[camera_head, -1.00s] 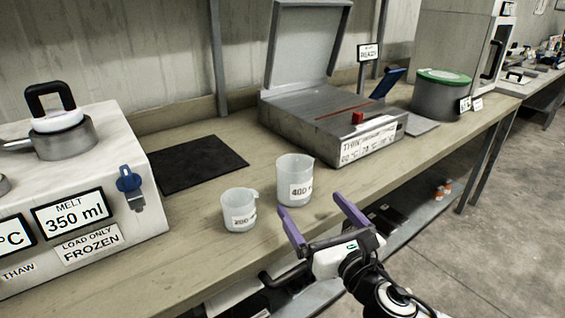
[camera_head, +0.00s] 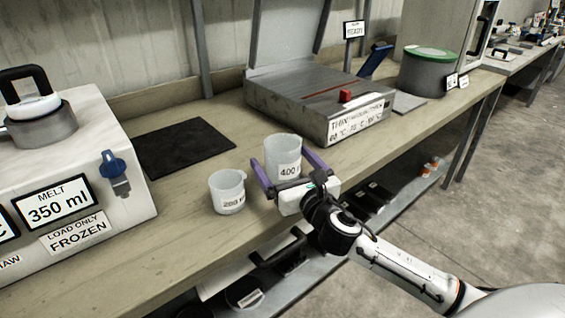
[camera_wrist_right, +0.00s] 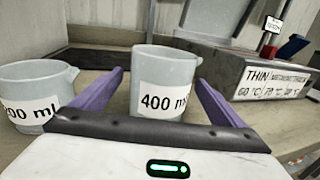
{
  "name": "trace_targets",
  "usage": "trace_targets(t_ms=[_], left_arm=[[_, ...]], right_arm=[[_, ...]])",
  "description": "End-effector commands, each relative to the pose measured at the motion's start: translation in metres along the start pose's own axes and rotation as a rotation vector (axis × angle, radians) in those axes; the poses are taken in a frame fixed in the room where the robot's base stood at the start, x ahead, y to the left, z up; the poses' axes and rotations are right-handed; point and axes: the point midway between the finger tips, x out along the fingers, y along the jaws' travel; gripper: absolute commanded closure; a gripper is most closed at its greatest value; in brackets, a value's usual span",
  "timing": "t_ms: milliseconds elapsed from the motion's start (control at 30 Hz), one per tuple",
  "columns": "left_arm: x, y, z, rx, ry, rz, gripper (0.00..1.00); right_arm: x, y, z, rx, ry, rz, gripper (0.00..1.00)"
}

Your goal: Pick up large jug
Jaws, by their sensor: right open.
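The large jug (camera_head: 283,153) is a translucent cup labelled 400 ml, upright on the bench. The smaller jug (camera_head: 227,191), labelled 200 ml, stands to its left, apart from it. My right gripper (camera_head: 290,172) is open, its two purple fingers on either side of the large jug's lower part. In the right wrist view the large jug (camera_wrist_right: 165,85) stands between the spread fingers, and clear gaps show on both sides. The smaller jug (camera_wrist_right: 37,97) is outside the left finger there. My left gripper is not in view.
A steel box with an open lid (camera_head: 320,100) stands behind the jugs. A white melt unit (camera_head: 75,170) with a blue tap is at left. A black mat (camera_head: 184,147) lies flat between them. The bench's front edge (camera_head: 190,262) runs below the jugs.

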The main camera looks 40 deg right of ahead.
Motion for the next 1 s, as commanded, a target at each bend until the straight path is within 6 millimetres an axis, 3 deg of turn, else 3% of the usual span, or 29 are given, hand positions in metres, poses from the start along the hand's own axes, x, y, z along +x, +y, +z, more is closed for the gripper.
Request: trace_targets(t_ms=[133,400,667,1000], left_arm=[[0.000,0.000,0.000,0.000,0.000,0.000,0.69],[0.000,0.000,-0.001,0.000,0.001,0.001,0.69],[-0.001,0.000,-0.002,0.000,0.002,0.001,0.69],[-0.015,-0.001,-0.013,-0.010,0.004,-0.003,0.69]], right_arm=[[0.000,0.000,0.000,0.000,0.000,0.001,0.06],[-0.001,0.000,0.000,0.000,0.000,0.001,0.52],[-0.001,0.000,0.004,0.000,-0.002,0.001,0.53],[0.000,0.000,0.066,-0.003,-0.006,0.003,0.53]])
